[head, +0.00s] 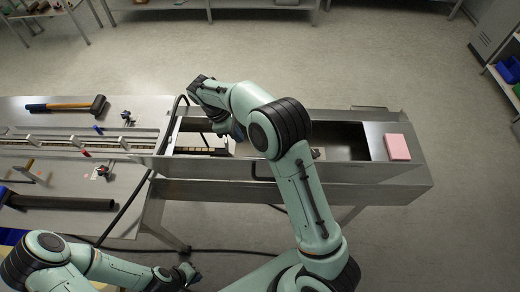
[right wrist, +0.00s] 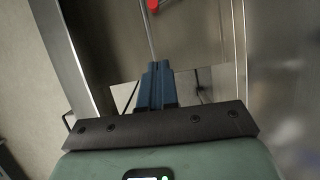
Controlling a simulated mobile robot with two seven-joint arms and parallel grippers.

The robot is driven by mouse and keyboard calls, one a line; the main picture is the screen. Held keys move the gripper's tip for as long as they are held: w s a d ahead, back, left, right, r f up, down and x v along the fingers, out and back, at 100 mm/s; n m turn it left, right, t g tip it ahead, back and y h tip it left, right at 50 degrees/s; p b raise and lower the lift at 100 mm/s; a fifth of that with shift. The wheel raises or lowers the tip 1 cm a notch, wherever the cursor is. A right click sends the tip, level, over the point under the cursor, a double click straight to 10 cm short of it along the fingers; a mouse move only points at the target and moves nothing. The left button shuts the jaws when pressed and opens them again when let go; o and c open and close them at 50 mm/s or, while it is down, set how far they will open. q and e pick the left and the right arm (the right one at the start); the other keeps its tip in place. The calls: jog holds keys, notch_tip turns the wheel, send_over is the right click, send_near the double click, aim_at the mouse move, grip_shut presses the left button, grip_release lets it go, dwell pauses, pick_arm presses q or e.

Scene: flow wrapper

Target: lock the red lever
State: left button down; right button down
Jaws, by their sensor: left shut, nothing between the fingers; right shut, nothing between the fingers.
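In the head view the right gripper (head: 236,131) is over the machine's open trough, partly hidden by my arm. My left gripper (head: 187,272) is shut and empty at the bottom.
The steel machine (head: 370,178) has raised trough walls around my right gripper. A pink block (head: 397,147) lies on its right end. A hammer (head: 68,105) and a dark bar (head: 60,202) lie on the left table. A black cable (head: 125,208) hangs beside the machine.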

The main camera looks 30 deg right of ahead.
jog(key=x, duration=0.8)
jog(key=shift+s+d+f, duration=0.15)
jog(key=shift+f, duration=0.15)
jog(key=d, duration=0.1)
jog(key=s+d, duration=0.1)
jog(key=shift+s+d+f, duration=0.2)
jog(key=shift+s+d, duration=0.1)
jog(key=shift+s, duration=0.05)
jog(key=shift+s+d, duration=0.25)
jog(key=shift+d, duration=0.15)
jog(key=shift+s, duration=0.15)
